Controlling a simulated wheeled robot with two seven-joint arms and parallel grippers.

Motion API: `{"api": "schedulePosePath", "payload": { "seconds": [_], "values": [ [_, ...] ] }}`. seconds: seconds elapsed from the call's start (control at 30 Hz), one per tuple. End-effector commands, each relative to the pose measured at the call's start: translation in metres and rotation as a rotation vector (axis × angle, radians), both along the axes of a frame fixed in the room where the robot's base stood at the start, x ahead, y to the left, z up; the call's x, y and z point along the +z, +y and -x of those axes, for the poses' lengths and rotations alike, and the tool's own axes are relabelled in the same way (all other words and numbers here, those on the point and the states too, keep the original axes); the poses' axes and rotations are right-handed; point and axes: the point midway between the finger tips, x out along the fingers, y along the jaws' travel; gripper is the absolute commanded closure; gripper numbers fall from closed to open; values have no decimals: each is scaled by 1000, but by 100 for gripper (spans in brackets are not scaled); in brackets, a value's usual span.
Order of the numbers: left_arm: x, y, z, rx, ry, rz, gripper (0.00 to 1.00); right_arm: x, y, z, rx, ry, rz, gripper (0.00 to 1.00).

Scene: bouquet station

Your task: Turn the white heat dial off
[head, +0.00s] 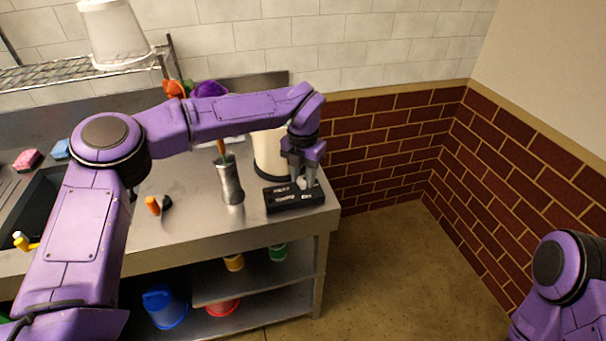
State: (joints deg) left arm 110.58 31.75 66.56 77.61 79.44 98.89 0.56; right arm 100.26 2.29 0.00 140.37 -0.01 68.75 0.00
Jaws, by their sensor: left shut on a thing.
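A black control box (283,201) with white lettering sits at the right front corner of the steel counter. My left gripper (307,184) reaches down over the right part of the box from above. Its fingers are shut on the white heat dial (308,182), of which only a small pale bit shows between the fingertips. The dial's pointing direction is too small and covered to tell. Only a link of my right arm shows at the lower right; its gripper is out of view.
A grey metal vase (231,183) holding a stem stands left of the box. A cream cylinder (266,155) stands just behind the box. An orange-handled object (153,205) lies on the counter (190,222). Orange and purple flowers (209,89) show behind my left arm. Floor right of the counter is clear.

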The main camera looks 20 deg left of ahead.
Motion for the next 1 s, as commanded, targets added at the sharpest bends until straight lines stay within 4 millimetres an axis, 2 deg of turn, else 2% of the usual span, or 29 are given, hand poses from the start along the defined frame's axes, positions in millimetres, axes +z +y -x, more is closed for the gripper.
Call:
{"api": "schedulePosePath", "payload": {
  "seconds": [0.03,0.07,0.13,0.47,0.57,0.8,0.9,1.0],
  "values": [
    [-2,0,1,1,5,-1,97,0,0,0,0,0,0,57],
    [-2,0,1,1,5,-1,63,0,0,0,0,0,0,57],
    [-1,0,1,0,4,-1,41,0,0,0,0,0,0,57],
    [3,0,0,0,1,0,41,-1,0,0,0,0,0,57],
    [17,0,-1,0,-2,0,41,-5,0,0,0,0,0,57],
    [74,0,0,2,-1,-1,41,-12,0,0,0,0,0,57],
    [92,0,0,1,1,-1,41,-12,0,0,0,0,0,57],
    [101,0,0,1,3,-1,41,-13,0,0,0,0,0,57]
  ]
}}
